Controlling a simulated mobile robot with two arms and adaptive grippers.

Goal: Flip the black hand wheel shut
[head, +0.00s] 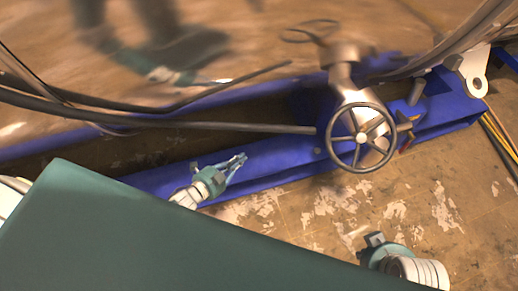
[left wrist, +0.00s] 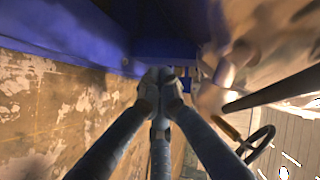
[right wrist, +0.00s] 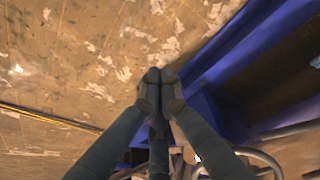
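The black hand wheel (head: 361,137) is a spoked ring on a metallic valve neck (head: 343,78), right of centre in the head view. Part of a dark ring, apparently the wheel, shows at the lower right of the left wrist view (left wrist: 262,143). My left gripper (head: 242,158) is over the blue beam, left of the wheel and apart from it. Its fingers come together with nothing visible between them. My right gripper (head: 375,239) is below the wheel, over the floor and apart from it. Its fingertips meet, empty, in the right wrist view (right wrist: 160,78).
A blue beam (head: 275,168) runs under the valve. A long dark bar (head: 230,126) reaches from the left towards the wheel. The large shiny chamber wall (head: 230,40) fills the top. Worn floor (head: 430,190) lies open right of and below the wheel. Yellow cables (head: 498,138) lie at the right edge.

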